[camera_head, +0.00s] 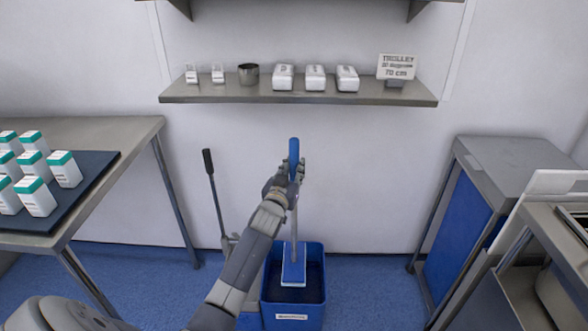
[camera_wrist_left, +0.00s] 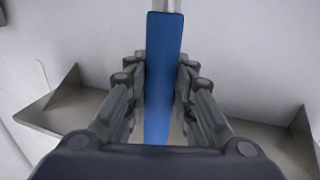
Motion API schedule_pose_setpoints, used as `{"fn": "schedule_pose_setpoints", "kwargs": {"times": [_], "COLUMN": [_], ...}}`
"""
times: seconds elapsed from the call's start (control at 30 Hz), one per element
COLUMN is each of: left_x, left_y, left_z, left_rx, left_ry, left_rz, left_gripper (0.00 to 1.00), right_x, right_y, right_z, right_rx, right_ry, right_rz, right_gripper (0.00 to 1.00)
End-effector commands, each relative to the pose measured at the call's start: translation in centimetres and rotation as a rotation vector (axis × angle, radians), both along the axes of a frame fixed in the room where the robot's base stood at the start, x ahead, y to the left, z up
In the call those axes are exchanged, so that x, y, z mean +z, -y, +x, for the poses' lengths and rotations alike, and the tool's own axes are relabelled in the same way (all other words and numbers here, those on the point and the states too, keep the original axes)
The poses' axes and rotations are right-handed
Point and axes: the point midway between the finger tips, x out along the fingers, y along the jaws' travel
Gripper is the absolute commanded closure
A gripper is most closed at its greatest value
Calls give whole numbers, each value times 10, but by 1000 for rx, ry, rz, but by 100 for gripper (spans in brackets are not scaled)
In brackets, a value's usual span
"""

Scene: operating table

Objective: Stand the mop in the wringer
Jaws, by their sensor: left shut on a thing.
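The mop (camera_head: 294,222) stands about upright, with a blue grip at its top, a pale shaft and a flat blue-and-white head. My left gripper (camera_head: 294,172) is shut on the mop's blue grip, which also shows between the fingers in the left wrist view (camera_wrist_left: 163,75). The mop head appears within the opening of a blue bucket (camera_head: 292,317) on the floor; whether it touches anything inside I cannot tell. A grey lever with a black handle (camera_head: 213,190) rises at the bucket's left, seemingly the wringer's; my arm hides part of it. My right gripper is not in view.
A wall shelf (camera_head: 300,97) with boxes, a cup and a sign is behind and above the mop. A steel table (camera_head: 120,135) with a dark mat and several boxes stands left. Steel-topped cabinets (camera_head: 510,155) stand right. Blue floor is free on both sides of the bucket.

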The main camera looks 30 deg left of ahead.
Motion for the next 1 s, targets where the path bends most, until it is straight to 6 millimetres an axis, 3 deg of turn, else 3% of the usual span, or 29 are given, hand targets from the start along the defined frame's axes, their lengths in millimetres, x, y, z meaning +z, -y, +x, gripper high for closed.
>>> {"fn": "schedule_pose_setpoints", "kwargs": {"times": [0.17, 0.5, 0.77, 1.0], "left_x": [4, 4, 5, 4], "left_y": [-5, -25, -49, -70], "left_z": [-3, -18, -36, -53], "left_rx": [0, 0, 0, 0], "left_ry": [5, 4, 4, 4], "left_rz": [2, 4, 3, 5], "left_gripper": [100, 100, 100, 100], "right_x": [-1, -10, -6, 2], "right_y": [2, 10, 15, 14], "right_z": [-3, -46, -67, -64], "right_rx": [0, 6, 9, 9], "right_ry": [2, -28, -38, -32], "right_rz": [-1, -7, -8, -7], "right_gripper": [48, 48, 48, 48]}}
